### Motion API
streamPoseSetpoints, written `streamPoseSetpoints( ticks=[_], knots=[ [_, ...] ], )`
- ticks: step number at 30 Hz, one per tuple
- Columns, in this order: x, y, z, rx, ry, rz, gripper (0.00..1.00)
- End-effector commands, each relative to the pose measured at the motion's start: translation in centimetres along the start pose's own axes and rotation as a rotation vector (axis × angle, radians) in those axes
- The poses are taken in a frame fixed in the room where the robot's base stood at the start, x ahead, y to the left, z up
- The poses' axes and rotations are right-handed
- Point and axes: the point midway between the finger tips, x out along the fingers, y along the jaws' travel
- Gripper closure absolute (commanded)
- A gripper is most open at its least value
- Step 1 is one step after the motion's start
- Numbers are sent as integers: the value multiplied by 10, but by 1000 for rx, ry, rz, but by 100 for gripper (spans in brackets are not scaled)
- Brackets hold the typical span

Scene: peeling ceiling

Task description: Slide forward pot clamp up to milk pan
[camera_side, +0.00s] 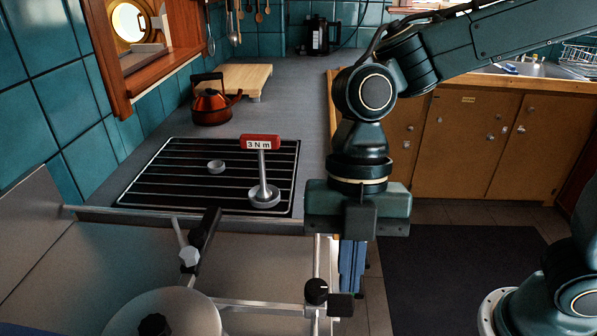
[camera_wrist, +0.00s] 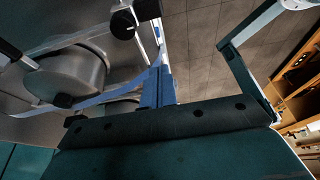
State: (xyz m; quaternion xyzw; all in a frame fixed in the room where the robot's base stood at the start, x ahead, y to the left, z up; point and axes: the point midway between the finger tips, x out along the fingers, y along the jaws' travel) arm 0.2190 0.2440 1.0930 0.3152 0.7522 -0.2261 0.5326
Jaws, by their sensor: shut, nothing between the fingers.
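A round grey metal pan with a black knob (camera_side: 165,315), likely the milk pan, stands on the metal stove top at the bottom of the side view. A rounded metal vessel (camera_wrist: 70,75) also shows in the wrist view. A metal clamp bar (camera_side: 262,304) with a black knob runs right from beside the pan. I cannot tell which clamp is the forward one. My gripper (camera_side: 361,222) is shut and empty, pointing down right of the stove, apart from both clamps.
Open floor lies to the right.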

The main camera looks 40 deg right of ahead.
Motion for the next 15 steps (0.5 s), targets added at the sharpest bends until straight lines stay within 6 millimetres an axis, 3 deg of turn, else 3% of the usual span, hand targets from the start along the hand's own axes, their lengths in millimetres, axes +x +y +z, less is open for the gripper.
streamPoseSetpoints(
  ticks=[8, 15],
  knots=[
    [2, 0, -1, -14, 0, 0, 100],
    [15, 0, -1, -13, 2, -3, 100]
  ],
)
